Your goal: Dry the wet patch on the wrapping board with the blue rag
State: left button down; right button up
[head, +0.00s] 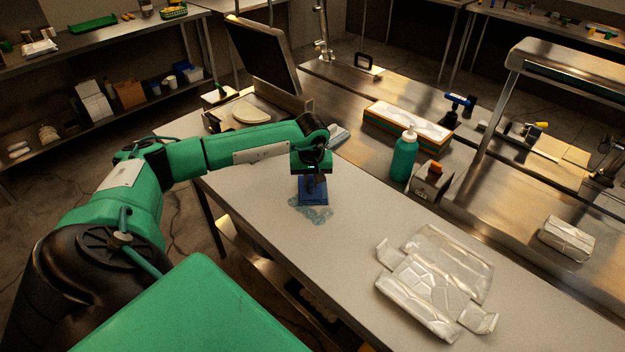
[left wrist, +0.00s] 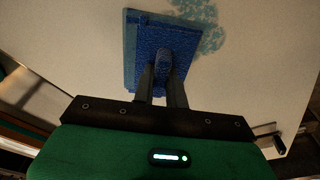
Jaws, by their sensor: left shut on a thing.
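The blue rag (head: 313,192) is a flat folded pad with a raised grip, on or just above the pale wrapping board (head: 350,230). My left gripper (head: 312,178) is shut on the rag's raised part, from above. The left wrist view shows the rag (left wrist: 146,60) between the two dark fingers (left wrist: 163,82). The wet patch (head: 312,212) is a bluish irregular stain beside the rag, on its near side in the head view. Part of it may be hidden under the rag. The left wrist view shows the patch (left wrist: 208,28) at upper right. My right gripper is not in view.
A green bottle (head: 404,158) and a metal box (head: 431,180) stand at the far edge. An open press (head: 264,58) with tortillas (head: 246,112) is behind my arm. The board between rag and foil is clear.

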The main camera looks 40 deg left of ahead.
aim_at(319, 193)
pick_arm(q)
jog(key=shift+a+f+b, duration=0.2)
jog(key=shift+a+b, duration=0.4)
jog(key=shift+a, duration=0.35)
jog(key=d, duration=0.4)
jog(key=shift+s+d, duration=0.1)
jog(key=shift+s, duration=0.15)
jog(key=shift+d, duration=0.5)
jog(key=shift+r, duration=0.1)
jog(key=shift+s+d+r, duration=0.1)
jog(key=shift+d+r, duration=0.05)
jog(key=shift+d, duration=2.3)
